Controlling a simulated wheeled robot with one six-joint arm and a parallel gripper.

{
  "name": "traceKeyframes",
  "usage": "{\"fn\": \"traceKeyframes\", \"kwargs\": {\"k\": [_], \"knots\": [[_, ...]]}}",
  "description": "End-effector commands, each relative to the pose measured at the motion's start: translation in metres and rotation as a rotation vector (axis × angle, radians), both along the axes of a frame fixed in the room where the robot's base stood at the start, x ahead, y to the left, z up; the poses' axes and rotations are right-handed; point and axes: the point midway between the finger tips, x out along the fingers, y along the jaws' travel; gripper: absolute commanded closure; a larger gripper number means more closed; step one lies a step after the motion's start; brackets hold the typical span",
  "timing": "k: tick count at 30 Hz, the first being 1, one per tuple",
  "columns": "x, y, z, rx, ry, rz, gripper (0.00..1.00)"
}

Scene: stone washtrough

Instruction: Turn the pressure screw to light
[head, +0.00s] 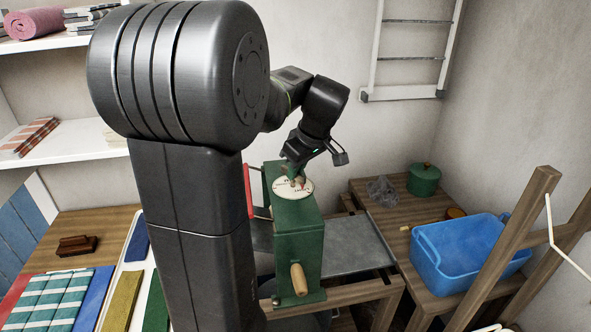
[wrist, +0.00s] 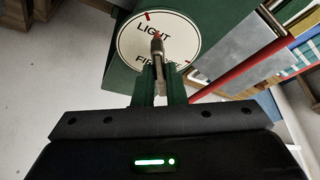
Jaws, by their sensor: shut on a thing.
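The pressure screw stands out from the middle of a round cream dial (head: 283,190) on top of a green box-shaped machine (head: 298,240). In the wrist view the dial (wrist: 130,42) reads LIGHT, with a second, partly hidden word starting with FI. The pressure screw (wrist: 158,48) shows as a metal bar, with a red tip over the word LIGHT. Another red mark sits near the dial's rim. My gripper (head: 296,175) is over the dial; its green fingers (wrist: 159,88) are shut on the screw's bar. The fingers hide part of the bar and lettering.
A wooden crank handle (head: 298,279) sticks out from the machine's front. A blue tub (head: 462,254) and a green lidded pot (head: 424,178) stand on the wooden bench to the right. Folded cloths (head: 55,298) lie at left. A wooden frame (head: 515,240) rises at right.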

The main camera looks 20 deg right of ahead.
Motion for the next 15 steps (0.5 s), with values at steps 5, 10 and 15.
{"fn": "traceKeyframes", "kwargs": {"k": [5, 10, 15], "knots": [[0.0005, -0.0021, 0.0004, -0.002, -0.001, 0.09, 1.0], [0.0008, -0.0023, 0.0004, -0.001, 0.0, 0.144, 1.0], [0.001, -0.0025, 0.0007, -0.004, 0.0, 0.167, 1.0]]}}
